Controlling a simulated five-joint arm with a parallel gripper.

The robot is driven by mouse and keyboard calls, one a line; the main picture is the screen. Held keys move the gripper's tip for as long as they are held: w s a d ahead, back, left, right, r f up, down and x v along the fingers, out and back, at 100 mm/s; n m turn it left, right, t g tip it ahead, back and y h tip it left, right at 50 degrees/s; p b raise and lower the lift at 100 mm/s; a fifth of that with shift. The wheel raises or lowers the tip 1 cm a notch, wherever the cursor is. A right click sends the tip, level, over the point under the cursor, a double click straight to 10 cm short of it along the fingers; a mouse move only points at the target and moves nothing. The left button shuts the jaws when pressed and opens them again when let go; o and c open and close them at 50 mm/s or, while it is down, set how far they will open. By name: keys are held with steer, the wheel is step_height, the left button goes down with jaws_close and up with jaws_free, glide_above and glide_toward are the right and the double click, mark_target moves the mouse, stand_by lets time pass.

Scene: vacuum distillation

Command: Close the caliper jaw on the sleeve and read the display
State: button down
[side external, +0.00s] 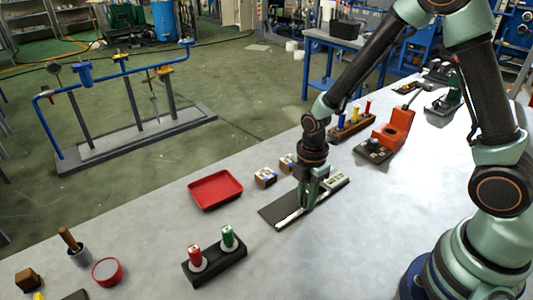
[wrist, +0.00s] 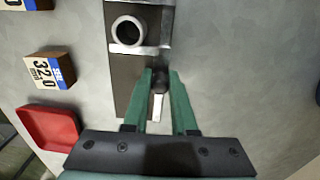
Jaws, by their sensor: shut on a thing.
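The caliper lies on a dark flat base (side external: 276,212); its pale beam end (side external: 288,219) points to the lower left. My gripper (side external: 306,208) points down over the caliper. In the wrist view, my gripper (wrist: 161,76) is shut on the caliper's dark thumb knob (wrist: 160,85). The sleeve, a grey metal ring (wrist: 127,30), stands just above a pale jaw bar (wrist: 134,48). They look adjacent, but I cannot tell whether they touch. The sleeve is not clear in the side view.
A red tray (side external: 215,190) and two small printed blocks (side external: 265,178) sit left of the caliper. A rack with a red and a green bottle (side external: 214,264) stands in front. An orange device (side external: 390,135) stands behind. Bare table lies to the right.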

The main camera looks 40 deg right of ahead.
steer(key=shift+d, duration=0.65)
stand_by(0.6)
steer(key=c, duration=0.7)
jaws_free()
steer(key=shift+r, duration=0.1)
steer(key=shift+r, duration=3.4)
